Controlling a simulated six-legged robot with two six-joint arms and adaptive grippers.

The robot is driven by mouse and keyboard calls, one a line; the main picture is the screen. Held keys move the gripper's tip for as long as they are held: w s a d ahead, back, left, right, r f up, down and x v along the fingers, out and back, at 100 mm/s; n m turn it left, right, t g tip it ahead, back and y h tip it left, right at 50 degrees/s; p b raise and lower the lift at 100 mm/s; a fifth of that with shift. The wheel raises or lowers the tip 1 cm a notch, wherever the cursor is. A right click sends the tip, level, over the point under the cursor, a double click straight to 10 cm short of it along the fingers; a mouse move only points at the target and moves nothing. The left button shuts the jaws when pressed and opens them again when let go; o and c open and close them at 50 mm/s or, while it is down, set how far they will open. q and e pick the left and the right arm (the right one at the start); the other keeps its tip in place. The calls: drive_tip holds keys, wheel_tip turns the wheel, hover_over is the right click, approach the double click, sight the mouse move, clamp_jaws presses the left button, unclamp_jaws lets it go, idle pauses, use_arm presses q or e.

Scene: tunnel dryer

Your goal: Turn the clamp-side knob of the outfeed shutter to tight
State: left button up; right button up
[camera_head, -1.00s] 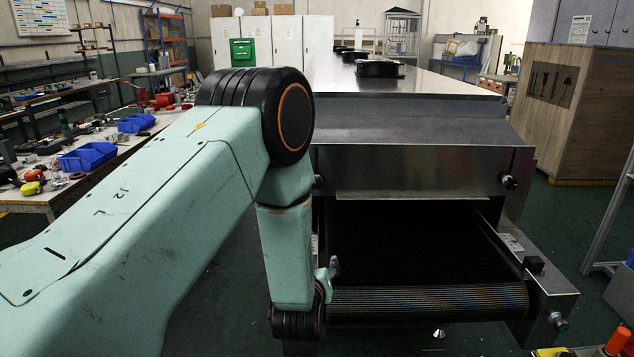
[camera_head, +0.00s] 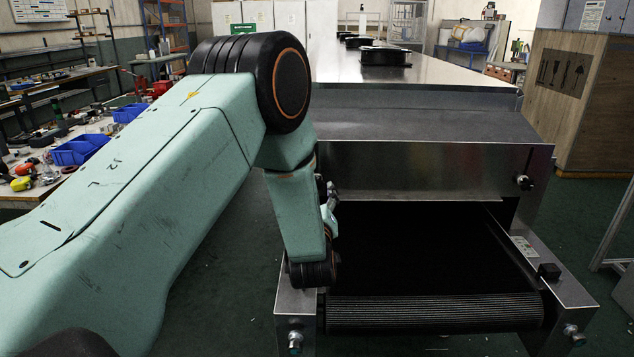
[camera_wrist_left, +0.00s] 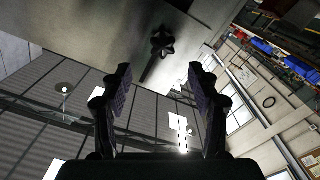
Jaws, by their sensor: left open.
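The outfeed shutter is the metal front panel (camera_head: 420,165) above the belt opening. A knob (camera_head: 523,182) sits at its right end in the head view. At its left end my left arm covers most of the panel edge. In the left wrist view a black lobed knob (camera_wrist_left: 162,40) stands on a metal face, with a dark bar or slot running down from it. My left gripper (camera_wrist_left: 159,75) is open and empty, its fingers on either side below the knob and apart from it. In the head view the arm mostly hides this gripper. My right gripper is not in view.
The dark belt (camera_head: 420,245) and its ribbed roller (camera_head: 435,312) lie below the shutter. Lower knobs (camera_head: 295,342) mark the frame's front corners. A cluttered bench (camera_head: 60,170) stands left, a wooden crate (camera_head: 575,110) right. Green floor is free around the dryer.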

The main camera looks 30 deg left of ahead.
use_arm(q)
drive_tip(key=x, duration=0.7)
drive_tip(key=shift+a+f, duration=0.25)
drive_tip(key=shift+f, duration=0.1)
drive_tip(key=shift+d+r, duration=0.2)
drive_tip(key=c, duration=1.2)
